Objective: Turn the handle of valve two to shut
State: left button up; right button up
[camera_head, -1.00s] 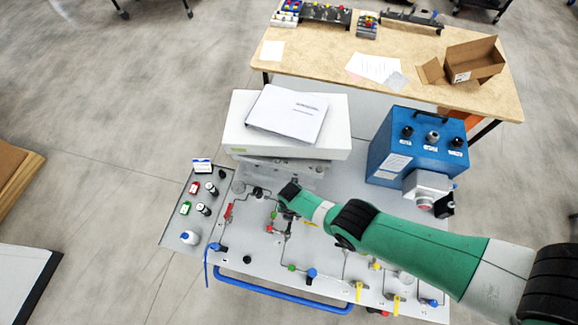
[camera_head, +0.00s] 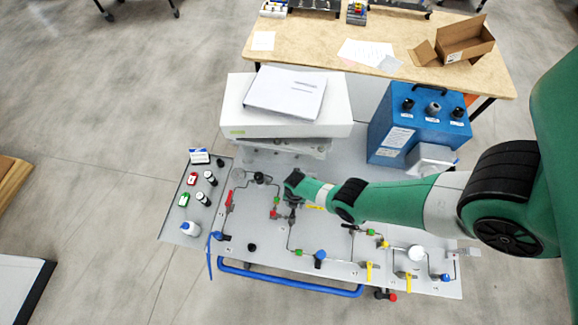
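A panel (camera_head: 300,240) carries thin tubing and several small valves. A red handle (camera_head: 229,201) is at its left, and two yellow handles, one (camera_head: 369,271) and another (camera_head: 408,282), are near its front edge. Part of another yellow handle (camera_head: 315,208) shows beside my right wrist. I cannot read which valve is number two. My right arm reaches in from the right, and my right gripper (camera_head: 291,211) points down at the panel's middle, close to red fittings (camera_head: 275,213). Its fingers are small and partly hidden by the wrist, so their opening is unclear. My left gripper is out of view.
A white box with papers (camera_head: 287,92) stands behind the panel, and a blue instrument box (camera_head: 420,125) stands back right. A blue rail (camera_head: 290,282) runs along the front.

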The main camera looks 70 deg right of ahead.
jog(key=shift+f, duration=0.6)
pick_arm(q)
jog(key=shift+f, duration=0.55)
pick_arm(e)
jog(key=shift+c, duration=0.2)
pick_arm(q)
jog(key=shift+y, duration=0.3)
pick_arm(e)
grip_shut()
jog(key=shift+s, duration=0.1)
